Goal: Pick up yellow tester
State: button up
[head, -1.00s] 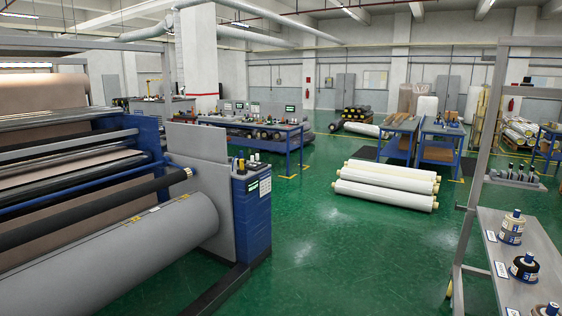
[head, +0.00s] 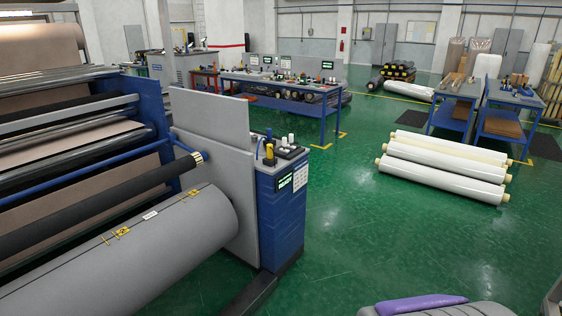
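A small upright yellow object with a dark top (head: 269,155), which looks like the yellow tester, stands on top of the blue control cabinet (head: 283,225) at the end of the large roll machine. It is at the left end of the cabinet's dark top panel, beside pale cylindrical pieces (head: 291,139). It is too small to make out its details. My gripper is not in view.
The large roll machine (head: 150,250) fills the left side, with a dark base foot (head: 250,297) on the floor. White wrapped rolls (head: 445,170) lie to the right. Blue workbenches (head: 280,92) stand behind. The green floor (head: 350,240) right of the cabinet is clear.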

aim_at(269, 152)
jog(key=i+u, duration=0.2)
jog(key=u, duration=0.2)
jog(key=i+l+u, duration=0.15)
jog(key=u, duration=1.05)
jog(key=z, duration=1.5)
jog(key=i+u, duration=0.1)
jog(key=i, duration=0.45)
jog(key=i+l+u, duration=0.1)
jog(key=i, duration=0.5)
jog(key=i+l+u, duration=0.1)
jog(key=i, duration=0.45)
jog(key=i+l+u, duration=0.1)
jog(key=i, duration=0.45)
jog(key=l, duration=0.05)
